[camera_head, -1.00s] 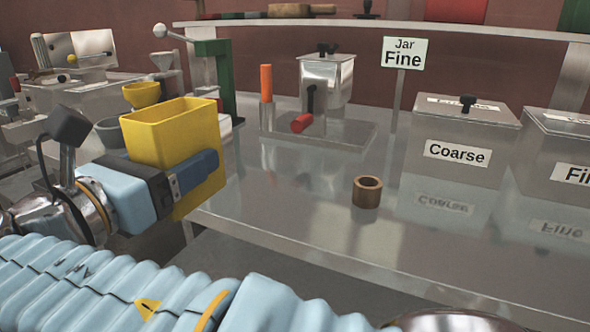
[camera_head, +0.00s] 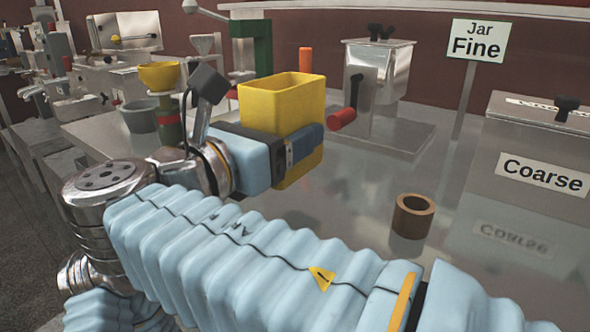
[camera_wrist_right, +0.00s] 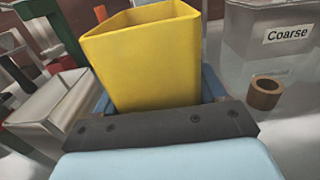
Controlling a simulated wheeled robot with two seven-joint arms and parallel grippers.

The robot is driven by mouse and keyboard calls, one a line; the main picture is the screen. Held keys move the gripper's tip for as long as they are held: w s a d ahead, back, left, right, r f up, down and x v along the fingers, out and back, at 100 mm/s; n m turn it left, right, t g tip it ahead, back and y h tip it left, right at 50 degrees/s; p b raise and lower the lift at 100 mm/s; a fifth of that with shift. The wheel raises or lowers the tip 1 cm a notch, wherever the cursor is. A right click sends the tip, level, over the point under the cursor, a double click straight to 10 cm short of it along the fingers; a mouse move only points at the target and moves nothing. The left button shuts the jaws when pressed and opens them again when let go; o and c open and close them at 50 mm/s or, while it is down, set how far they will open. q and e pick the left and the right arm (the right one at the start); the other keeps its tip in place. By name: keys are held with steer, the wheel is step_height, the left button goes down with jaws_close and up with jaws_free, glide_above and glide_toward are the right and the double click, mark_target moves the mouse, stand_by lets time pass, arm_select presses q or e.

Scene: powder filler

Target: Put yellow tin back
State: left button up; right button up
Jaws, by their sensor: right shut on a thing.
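The yellow tin (camera_head: 275,107) is an open-topped, square-sided box, held upright in the middle of the head view. My right gripper (camera_head: 306,146) is shut on it, with a dark blue finger against its near side. In the right wrist view the tin (camera_wrist_right: 143,60) fills the space between the fingers, and its open top faces up. My left gripper is not in view.
A brown ring (camera_head: 413,216) stands on the bench, right of the tin. A metal box with a red-handled crank (camera_head: 380,70) is behind. A Coarse bin (camera_head: 535,150) and a Jar Fine sign (camera_head: 477,40) are at right. A grey bowl (camera_head: 139,116) and yellow funnel (camera_head: 159,76) are at left.

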steer(key=shift+w+d+f, duration=0.4)
steer(key=shift+d+f, duration=0.05)
steer(key=shift+f, duration=0.25)
steer(key=shift+w+d+f+b, duration=0.15)
steer(key=shift+f+b, duration=0.1)
steer(key=shift+f, duration=0.75)
steer(key=shift+w+d+f+b, duration=0.15)
steer(key=shift+f+b, duration=0.1)
steer(key=shift+f, duration=0.7)
steer(key=shift+f, duration=0.15)
steer(key=o, duration=1.2)
steer(key=shift+c, duration=0.2)
steer(key=shift+s+a, duration=0.1)
steer(key=shift+s, duration=0.1)
steer(key=v, duration=1.1)
steer(key=shift+s+a, duration=0.25)
steer(key=shift+s, duration=0.05)
